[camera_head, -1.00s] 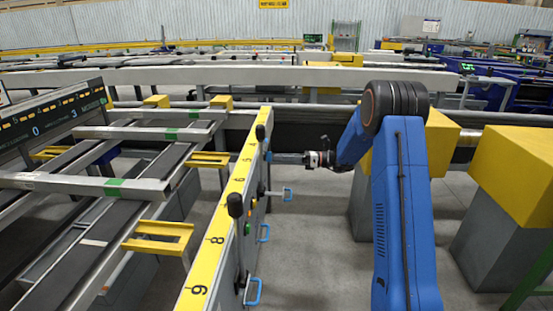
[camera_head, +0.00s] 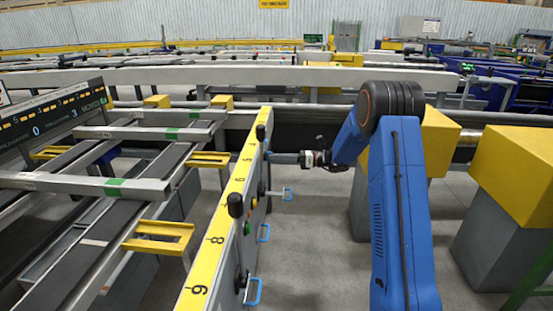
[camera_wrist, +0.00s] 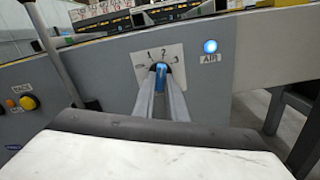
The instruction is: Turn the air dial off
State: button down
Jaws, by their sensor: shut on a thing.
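The air dial (camera_wrist: 161,74) shows in the wrist view as a blue knob in front of a white plate (camera_wrist: 146,57) marked 1, 2 and 3. The fingers of my gripper (camera_wrist: 161,88) are shut on the knob, one on each side. The knob's top lies just below the 2; its exact pointer direction is partly hidden by the fingers. A blue lamp (camera_wrist: 210,46) labelled AIR is lit to the right of the plate. In the head view, my gripper (camera_head: 276,158) reaches left to the panel's side face, and the dial is hidden there.
The dial sits on a grey panel with a yellow numbered top edge (camera_head: 216,241). A yellow button (camera_wrist: 29,103) is left of the dial. Black levers (camera_head: 235,205) and blue handles (camera_head: 253,292) line the panel. Yellow-topped blocks (camera_head: 513,170) stand right of my arm.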

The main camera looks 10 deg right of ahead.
jog(key=shift+w+d+n, duration=0.1)
jog(key=shift+n, duration=7.6)
jog(key=c, duration=1.8)
grip_release()
jog(key=v, duration=1.7)
jog(key=shift+d, duration=0.2)
